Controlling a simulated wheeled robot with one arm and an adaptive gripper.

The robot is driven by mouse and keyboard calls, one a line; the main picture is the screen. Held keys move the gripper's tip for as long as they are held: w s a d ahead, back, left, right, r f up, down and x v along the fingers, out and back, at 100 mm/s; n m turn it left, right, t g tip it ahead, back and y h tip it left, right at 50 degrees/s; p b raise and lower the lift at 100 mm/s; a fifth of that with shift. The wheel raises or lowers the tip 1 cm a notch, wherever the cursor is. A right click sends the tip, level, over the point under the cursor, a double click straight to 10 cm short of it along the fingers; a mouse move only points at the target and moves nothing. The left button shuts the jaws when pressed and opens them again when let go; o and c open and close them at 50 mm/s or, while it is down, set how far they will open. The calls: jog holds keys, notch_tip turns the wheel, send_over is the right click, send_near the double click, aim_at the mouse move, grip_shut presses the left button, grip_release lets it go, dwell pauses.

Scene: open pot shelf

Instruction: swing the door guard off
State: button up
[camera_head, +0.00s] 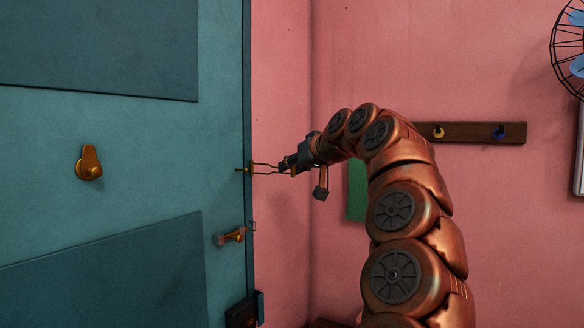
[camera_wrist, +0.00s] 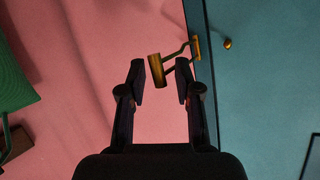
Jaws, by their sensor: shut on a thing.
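The door guard (camera_head: 267,165) is a thin brass loop sticking out from the edge of the teal door (camera_head: 130,130) toward the right. In the wrist view its bent arms run from a brass plate (camera_wrist: 196,47) by the door edge to a thick brass end piece (camera_wrist: 156,71). A small brass knob (camera_wrist: 227,44) on the door stands apart from the loop there. My gripper (camera_head: 288,164) is at the loop's free end.
On the door are a brass turn piece (camera_head: 89,164) and a lower brass latch (camera_head: 232,236). A dark box (camera_head: 243,311) sits low at the door edge. A hook rack (camera_head: 470,132) and a fan (camera_head: 570,55) are on the pink wall. A green thing (camera_head: 357,190) shows behind my arm.

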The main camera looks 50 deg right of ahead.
dwell(0.3)
jog(key=v, duration=1.2)
jog(key=shift+f, duration=0.1)
